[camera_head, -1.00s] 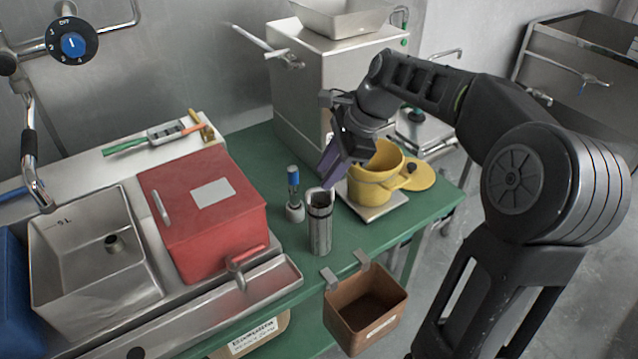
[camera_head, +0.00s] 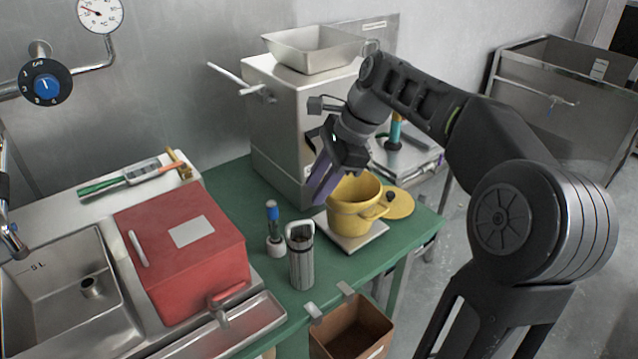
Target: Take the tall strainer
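The tall strainer (camera_head: 301,262) is a narrow, upright metal cylinder with a loop handle at its top. It stands on the green table near its front edge. My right gripper (camera_head: 322,190) hangs above the table, up and slightly right of the strainer and beside the yellow pot. Its purple fingers point down and look apart from the strainer. They overlap from this side, so the gap between them cannot be made out. My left gripper is out of view.
A yellow pot (camera_head: 352,207) sits on a pale plate right of the strainer. A blue-topped tool (camera_head: 273,228) stands close on its left, then a red box (camera_head: 180,243). A steel grinder (camera_head: 283,130) stands behind. A brown bin (camera_head: 351,331) hangs at the front edge.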

